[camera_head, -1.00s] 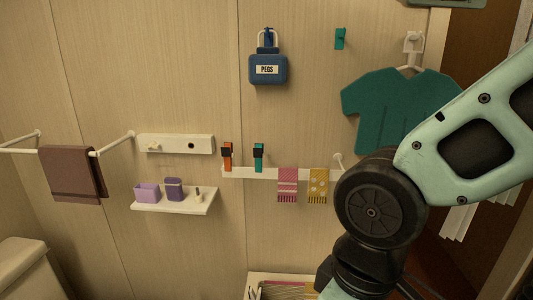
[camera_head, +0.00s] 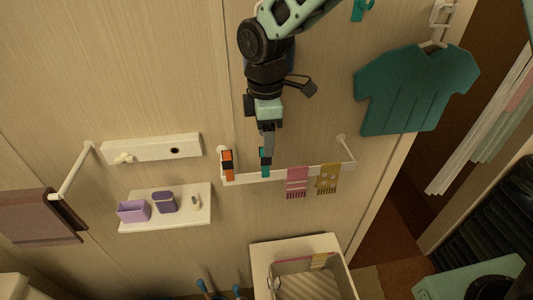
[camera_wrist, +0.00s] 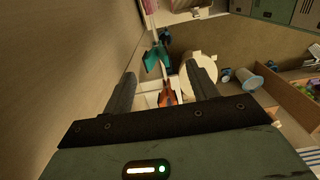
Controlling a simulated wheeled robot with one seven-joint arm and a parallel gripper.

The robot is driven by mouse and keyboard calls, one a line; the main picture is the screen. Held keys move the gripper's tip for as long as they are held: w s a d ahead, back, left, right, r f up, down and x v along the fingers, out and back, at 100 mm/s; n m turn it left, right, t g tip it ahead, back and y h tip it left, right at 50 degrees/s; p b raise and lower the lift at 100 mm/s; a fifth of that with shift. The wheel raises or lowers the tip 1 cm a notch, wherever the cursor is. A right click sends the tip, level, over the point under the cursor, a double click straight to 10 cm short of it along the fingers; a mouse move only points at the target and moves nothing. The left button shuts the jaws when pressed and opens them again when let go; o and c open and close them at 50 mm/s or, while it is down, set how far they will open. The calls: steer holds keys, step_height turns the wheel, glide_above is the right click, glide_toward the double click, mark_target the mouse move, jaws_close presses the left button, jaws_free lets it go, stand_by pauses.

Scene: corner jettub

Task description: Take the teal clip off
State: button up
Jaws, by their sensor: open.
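The teal clip (camera_head: 266,169) sits on the white rail (camera_head: 240,178), just right of the orange clip (camera_head: 228,165). My gripper (camera_head: 267,150) points down in front of the wall and overlaps the teal clip's top in the head view. Its depth from the clip is unclear there. In the wrist view my gripper (camera_wrist: 160,88) is open and empty between its two dark fingers. The orange clip (camera_wrist: 168,96) shows between the fingers, and the teal clip (camera_wrist: 153,58) shows beyond it, near the wall.
A pink towel (camera_head: 297,182) and a yellow towel (camera_head: 327,179) hang right of the teal clip. A shelf (camera_head: 190,214) with purple containers is at left. A white bin (camera_head: 262,252) stands below. A teal shirt (camera_head: 412,92) hangs at upper right.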

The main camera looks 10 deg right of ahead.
steer(key=shift+w+f+b, duration=0.3)
steer(key=shift+w+f, duration=0.05)
steer(key=shift+f, duration=0.05)
steer(key=shift+s+f+b, duration=0.1)
steer(key=shift+f+b, duration=2.35)
steer(key=shift+f, duration=0.65)
steer(key=c, duration=1.1)
steer(key=shift+c, duration=0.2)
steer(key=shift+r, duration=0.15)
step_height(320, 180, up, 7)
steer(key=p, duration=0.5)
